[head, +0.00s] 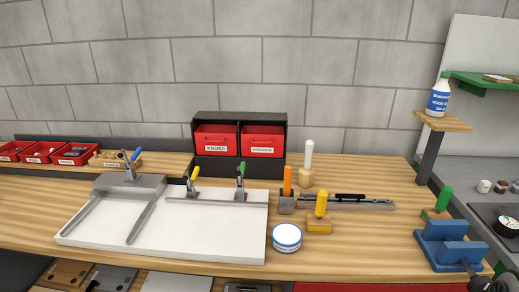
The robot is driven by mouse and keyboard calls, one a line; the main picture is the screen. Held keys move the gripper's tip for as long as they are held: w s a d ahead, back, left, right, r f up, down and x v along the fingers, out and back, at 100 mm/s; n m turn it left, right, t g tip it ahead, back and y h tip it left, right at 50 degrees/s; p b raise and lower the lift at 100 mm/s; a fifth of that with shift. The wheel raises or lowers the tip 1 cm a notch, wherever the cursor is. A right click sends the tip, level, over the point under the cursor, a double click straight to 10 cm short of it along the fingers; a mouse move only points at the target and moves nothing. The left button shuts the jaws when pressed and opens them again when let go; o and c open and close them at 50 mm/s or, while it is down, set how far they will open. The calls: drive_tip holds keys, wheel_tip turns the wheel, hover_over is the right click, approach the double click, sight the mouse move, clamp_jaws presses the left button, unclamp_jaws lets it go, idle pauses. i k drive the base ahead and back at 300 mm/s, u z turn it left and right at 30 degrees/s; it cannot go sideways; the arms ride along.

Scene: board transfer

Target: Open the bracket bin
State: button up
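Two red bins sit side by side in a black cabinet (240,117) on the bench against the wall. The right bin, the bracket bin (263,138), has a white label that is small but seems to read BRACKETS. My gripper is not recognisable in the head view.
A white board (185,232) with toggle clamps lies in front of the cabinet. A white-handled tool (307,160), an orange-handled tool (287,180) in a grey holder, and a white tub (287,238) stand nearby. A blue vise (447,243) is at right, beside a dark, cut-off part.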

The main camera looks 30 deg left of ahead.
sight(263, 143)
drive_tip(key=u, duration=2.15)
drive_tip(key=i, duration=0.3)
drive_tip(key=z, duration=0.95)
drive_tip(key=i, duration=0.5)
